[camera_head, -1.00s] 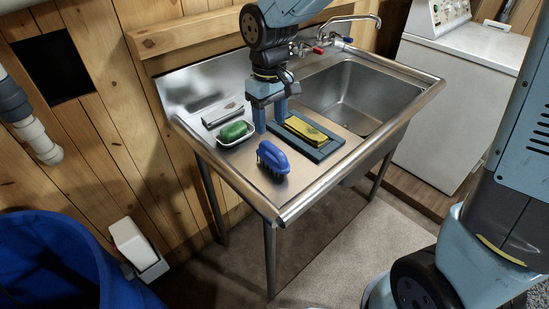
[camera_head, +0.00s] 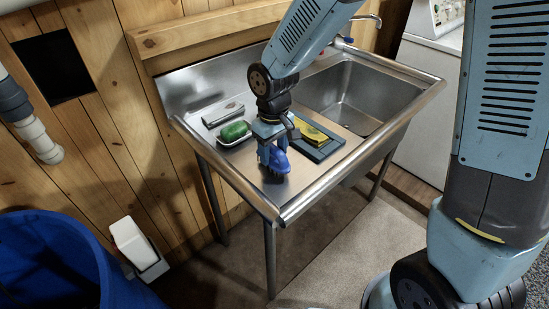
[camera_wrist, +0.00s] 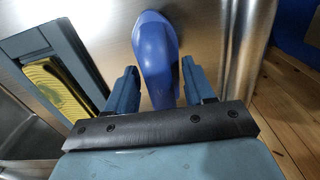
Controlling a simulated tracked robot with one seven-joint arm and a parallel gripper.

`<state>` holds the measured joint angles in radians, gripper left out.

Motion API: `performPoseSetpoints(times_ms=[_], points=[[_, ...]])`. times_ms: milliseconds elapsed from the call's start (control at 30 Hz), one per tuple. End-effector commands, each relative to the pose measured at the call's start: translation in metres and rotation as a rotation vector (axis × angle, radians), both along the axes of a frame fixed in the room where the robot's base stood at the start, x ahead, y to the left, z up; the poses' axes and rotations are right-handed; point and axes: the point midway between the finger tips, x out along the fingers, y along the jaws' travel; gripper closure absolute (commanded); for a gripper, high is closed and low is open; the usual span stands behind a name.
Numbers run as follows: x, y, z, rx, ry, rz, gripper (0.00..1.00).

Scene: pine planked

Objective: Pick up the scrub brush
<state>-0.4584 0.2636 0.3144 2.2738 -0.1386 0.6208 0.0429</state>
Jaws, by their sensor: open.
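The blue scrub brush (camera_head: 277,163) stands on the steel drainboard (camera_head: 240,182) of the sink, near its front left corner. My gripper (camera_head: 271,153) is directly above it and partly hides it in the head view. In the wrist view, the brush's smooth blue handle (camera_wrist: 157,60) lies between the two fingers of my gripper (camera_wrist: 160,82). The fingers are open, with one on each side of the handle and small gaps visible. The bristles are hidden under the handle in the wrist view.
A green item (camera_head: 234,131) sits in a white dish to the left. A yellow sponge (camera_head: 311,131) lies on a dark tray (camera_head: 325,150) to the right; it also shows in the wrist view (camera_wrist: 60,88). The sink basin (camera_head: 362,90) is behind right. A blue bin (camera_head: 45,265) stands on the floor.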

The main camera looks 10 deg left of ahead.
Motion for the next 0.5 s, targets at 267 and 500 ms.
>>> performPoseSetpoints(times_ms=[267,500], points=[[0.0002,-0.0003,-0.0003,0.0,0.0,0.0,0.53],[0.0003,-0.0004,-0.0002,0.0,0.0,-0.001,0.76]])
